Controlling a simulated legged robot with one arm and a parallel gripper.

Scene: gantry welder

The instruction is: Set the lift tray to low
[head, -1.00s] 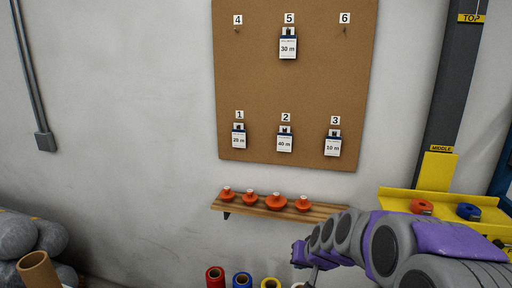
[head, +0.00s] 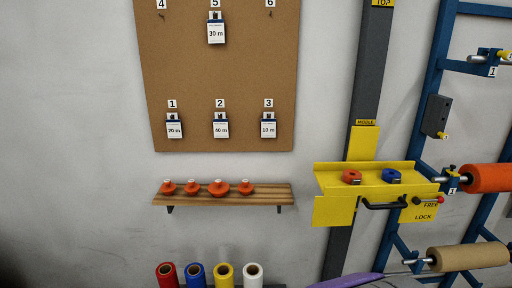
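The yellow lift tray (head: 330,180) sits on a dark vertical post (head: 369,75), just under the MIDDLE label (head: 366,122). A TOP label (head: 382,3) is at the picture's upper edge; no low label shows. An orange roll (head: 351,176) and a blue roll (head: 391,175) lie on the tray. A black handle (head: 384,205) is on its front. A red-tipped lever (head: 416,200) is at its right, close to the FREE label (head: 430,205) and above LOCK. Only a purple piece of my arm shows at the bottom; my gripper is out of view.
A blue rack (head: 433,80) with an orange roll (head: 487,178) and a tan roll (head: 468,257) stands right of the tray. A wooden shelf (head: 272,194) with several orange items is at left. Coloured rolls (head: 195,273) stand below. A corkboard (head: 215,95) holds tags.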

